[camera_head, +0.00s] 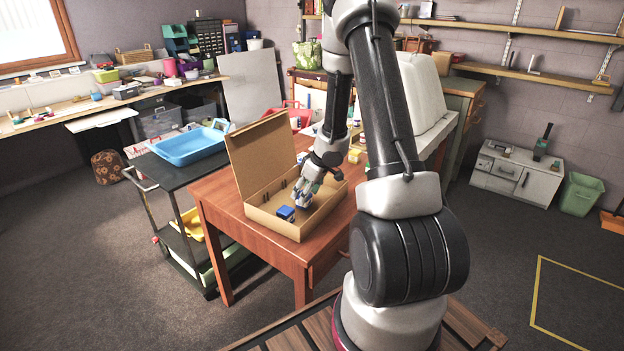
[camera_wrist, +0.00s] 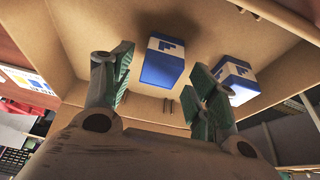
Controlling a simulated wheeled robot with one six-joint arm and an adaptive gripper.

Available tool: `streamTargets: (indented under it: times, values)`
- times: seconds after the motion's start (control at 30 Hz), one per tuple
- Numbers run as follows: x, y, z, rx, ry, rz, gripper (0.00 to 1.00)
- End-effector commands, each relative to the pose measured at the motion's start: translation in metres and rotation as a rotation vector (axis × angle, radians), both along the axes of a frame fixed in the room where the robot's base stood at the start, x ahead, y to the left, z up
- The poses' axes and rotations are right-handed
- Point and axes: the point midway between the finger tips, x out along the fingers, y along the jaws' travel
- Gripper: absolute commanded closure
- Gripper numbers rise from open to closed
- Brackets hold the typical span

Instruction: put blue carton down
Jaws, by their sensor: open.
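Two blue-and-white cartons are inside an open cardboard box (camera_head: 257,222) on the wooden table. In the wrist view, one blue carton (camera_wrist: 163,62) lies on the box floor between and beyond my fingertips. The second blue carton (camera_wrist: 238,80) is just right of my right finger, beside it. In the head view a blue carton (camera_head: 285,213) shows near the box's front wall. My gripper (camera_head: 304,193) is down inside the box, and in the wrist view its green-grey fingers (camera_wrist: 160,64) are spread apart. I cannot tell whether a fingertip touches either carton.
The box's raised lid (camera_head: 262,155) stands on its left side. A black trolley left of the table carries a blue tray (camera_head: 188,146). Small items and a red crate (camera_head: 290,112) stand at the table's back.

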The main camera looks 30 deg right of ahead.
Motion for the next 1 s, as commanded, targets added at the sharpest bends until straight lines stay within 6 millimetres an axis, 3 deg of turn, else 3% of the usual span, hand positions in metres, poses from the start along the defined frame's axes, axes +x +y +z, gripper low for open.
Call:
streamTargets:
  times: [0.3, 0.6, 0.73, 0.83, 0.9, 1.0]
  values:
    - [-0.021, -0.012, 0.058, -0.002, -0.004, -0.002, 0.42]
    - [-0.032, -0.016, 0.088, -0.001, -0.003, -0.002, 0.42]
    - [-0.025, -0.023, 0.11, -0.049, -0.045, -0.024, 0.42]
    - [-0.01, -0.039, 0.159, -0.161, -0.143, -0.091, 0.42]
    - [-0.009, -0.053, 0.21, -0.264, -0.224, -0.172, 0.42]
    - [-0.034, -0.068, 0.282, -0.384, -0.299, -0.313, 0.42]
